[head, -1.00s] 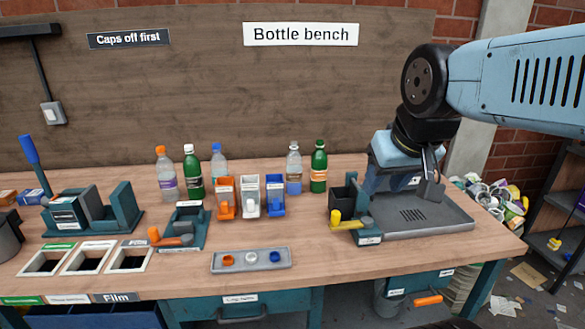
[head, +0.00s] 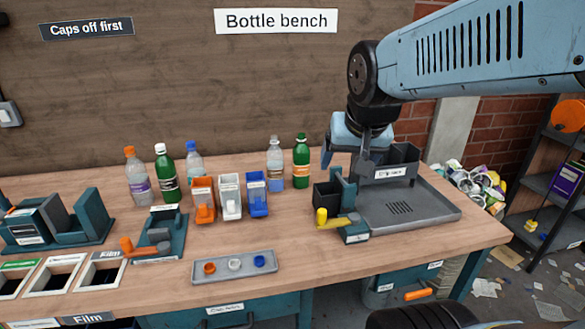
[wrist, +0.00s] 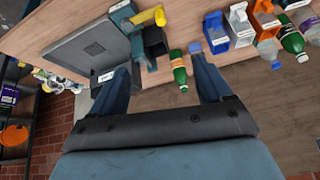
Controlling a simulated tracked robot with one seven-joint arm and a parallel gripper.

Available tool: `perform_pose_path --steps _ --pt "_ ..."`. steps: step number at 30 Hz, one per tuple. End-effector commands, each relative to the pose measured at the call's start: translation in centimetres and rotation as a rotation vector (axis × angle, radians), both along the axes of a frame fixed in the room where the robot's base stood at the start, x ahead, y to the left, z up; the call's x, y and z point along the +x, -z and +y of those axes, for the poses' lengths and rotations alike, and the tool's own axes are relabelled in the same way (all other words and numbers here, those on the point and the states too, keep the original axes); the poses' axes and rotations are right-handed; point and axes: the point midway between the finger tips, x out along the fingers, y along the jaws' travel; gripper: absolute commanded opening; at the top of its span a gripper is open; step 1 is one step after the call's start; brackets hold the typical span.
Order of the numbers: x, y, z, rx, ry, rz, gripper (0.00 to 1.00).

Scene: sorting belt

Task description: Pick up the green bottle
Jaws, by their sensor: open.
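A green bottle (head: 301,165) with a green cap and an orange-and-white label stands upright at the back of the bench, right of a clear bottle (head: 275,165). A second green bottle (head: 166,172), with a white cap, stands further left. In the wrist view the green-capped bottle (wrist: 178,70) shows between the fingers, beyond their tips and apart from them. My gripper (wrist: 158,66) is open and empty.
A grey tray station (head: 425,212) with dark bins and a yellow lever (head: 322,216) stands right of the bottle. Orange, white and blue cap holders (head: 230,196) stand left of it. A cap tray (head: 234,265) lies in front.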

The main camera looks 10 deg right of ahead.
Motion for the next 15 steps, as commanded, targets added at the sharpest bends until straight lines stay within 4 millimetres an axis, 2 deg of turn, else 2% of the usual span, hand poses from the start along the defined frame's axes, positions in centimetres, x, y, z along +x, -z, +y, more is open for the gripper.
perform_pose_path --steps 1,5,15 --pt "1.7 0.8 0.3 0.022 0.053 -0.002 0.84" --pt "5.7 2.7 1.1 0.103 0.193 -0.031 0.96" --pt "15.0 8.9 2.8 0.393 0.549 -0.096 0.96"
